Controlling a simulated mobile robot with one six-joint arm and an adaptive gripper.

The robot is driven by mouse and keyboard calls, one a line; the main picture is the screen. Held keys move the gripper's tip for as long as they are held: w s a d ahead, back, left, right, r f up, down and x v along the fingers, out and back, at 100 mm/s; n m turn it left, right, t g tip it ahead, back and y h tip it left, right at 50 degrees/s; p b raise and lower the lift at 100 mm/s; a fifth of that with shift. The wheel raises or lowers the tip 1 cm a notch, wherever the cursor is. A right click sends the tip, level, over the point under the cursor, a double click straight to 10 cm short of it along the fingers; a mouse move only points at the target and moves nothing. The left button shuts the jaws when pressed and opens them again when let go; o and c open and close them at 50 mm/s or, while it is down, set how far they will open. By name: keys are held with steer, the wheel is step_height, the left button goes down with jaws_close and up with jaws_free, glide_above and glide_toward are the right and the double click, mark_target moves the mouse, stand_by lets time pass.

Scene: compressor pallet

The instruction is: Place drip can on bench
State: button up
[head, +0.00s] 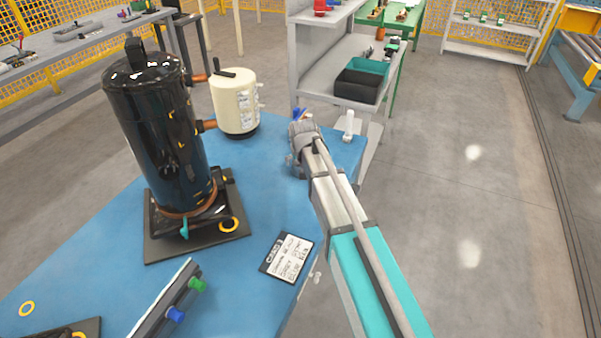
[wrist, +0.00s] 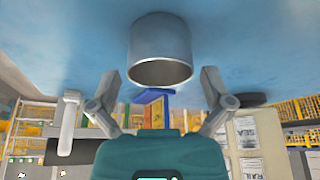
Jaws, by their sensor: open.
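The drip can, a plain grey metal cylinder (wrist: 160,48), shows in the wrist view, which looks upside down. Its base meets the blue bench top (wrist: 60,50) and its dark open mouth faces away from it, so it stands upright on the bench. My gripper (wrist: 160,82) is open, with one finger on each side of the can's mouth and visible gaps to both. I cannot tell how deep the fingers reach along the can. In the head view my gripper (head: 299,142) is over the far right part of the blue bench (head: 262,195), and it mostly hides the can.
A tall black compressor (head: 158,130) stands on a dark plate at left, with a cream tank (head: 235,100) behind it. A white upright piece (head: 348,125) is at the far right corner. A label card (head: 286,257) lies near the right edge. Open floor is to the right.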

steer(key=shift+b+x, duration=0.75)
steer(key=shift+x, duration=0.4)
steer(key=c, duration=1.1)
steer(key=shift+c, duration=0.2)
steer(key=shift+r, duration=0.15)
step_height(320, 180, up, 3)
steer(key=p, duration=0.3)
steer(key=shift+f, duration=0.25)
steer(key=s+d+r+p, duration=0.4)
steer(key=s+r+p, duration=0.6)
steer(key=s, duration=0.3)
steer(key=shift+s, duration=0.25)
steer(key=shift+r, duration=0.1)
